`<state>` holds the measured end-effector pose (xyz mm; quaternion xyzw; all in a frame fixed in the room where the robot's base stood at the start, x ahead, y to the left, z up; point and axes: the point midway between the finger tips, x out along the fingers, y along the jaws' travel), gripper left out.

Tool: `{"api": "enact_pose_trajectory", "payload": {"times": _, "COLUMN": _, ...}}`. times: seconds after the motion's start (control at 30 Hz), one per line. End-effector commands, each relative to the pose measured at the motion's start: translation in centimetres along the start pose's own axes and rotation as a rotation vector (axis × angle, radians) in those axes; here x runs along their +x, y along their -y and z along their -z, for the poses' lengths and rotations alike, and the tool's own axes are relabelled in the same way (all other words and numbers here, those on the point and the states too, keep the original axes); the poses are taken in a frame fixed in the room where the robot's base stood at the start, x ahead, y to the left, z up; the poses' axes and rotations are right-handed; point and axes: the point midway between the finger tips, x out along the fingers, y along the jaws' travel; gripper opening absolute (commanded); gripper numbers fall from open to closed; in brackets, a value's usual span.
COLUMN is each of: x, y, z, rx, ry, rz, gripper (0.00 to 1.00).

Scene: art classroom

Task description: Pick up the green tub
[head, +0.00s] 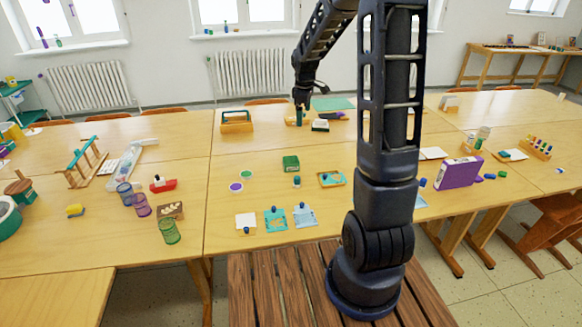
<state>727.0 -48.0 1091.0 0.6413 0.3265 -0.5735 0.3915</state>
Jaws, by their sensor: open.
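A small green round thing (246,175), most likely the green tub, sits on the middle table beside a similar purple one (236,187). A green box (290,162) stands to its right, with a small bottle-like thing (297,181) just in front of it. My gripper (300,112) is small in the view, near the far edge of the middle table, behind and to the right of the green round thing and well apart from it. It points down close to a small tan-and-green thing (290,120). Its fingertips are hard to make out.
An orange wooden caddy (236,122) stands left of my gripper. Blue-white cards (276,219) lie near the front edge. A green see-through cup (169,232) stands on the left table. A purple box (459,173) stands at right.

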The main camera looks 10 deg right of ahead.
Motion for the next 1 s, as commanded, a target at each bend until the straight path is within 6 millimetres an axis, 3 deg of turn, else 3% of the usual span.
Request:
{"api": "enact_pose_trajectory", "payload": {"times": 0.3, "x": 9.0, "y": -3.6, "z": 3.5, "rx": -0.223, "ry": 0.014, "rz": 0.062, "gripper": 0.96}}
{"api": "enact_pose_trajectory", "payload": {"times": 0.6, "x": 17.7, "y": -5.5, "z": 6.2, "rx": -0.420, "ry": 0.009, "rz": 0.115, "gripper": 0.96}}
{"api": "enact_pose_trajectory", "payload": {"times": 0.8, "x": 20.9, "y": -6.0, "z": 6.9, "rx": -0.490, "ry": 0.004, "rz": 0.132, "gripper": 0.96}}
{"api": "enact_pose_trajectory", "payload": {"times": 1.0, "x": 22.1, "y": -6.0, "z": 7.1, "rx": -0.505, "ry": 0.003, "rz": 0.136, "gripper": 0.96}}
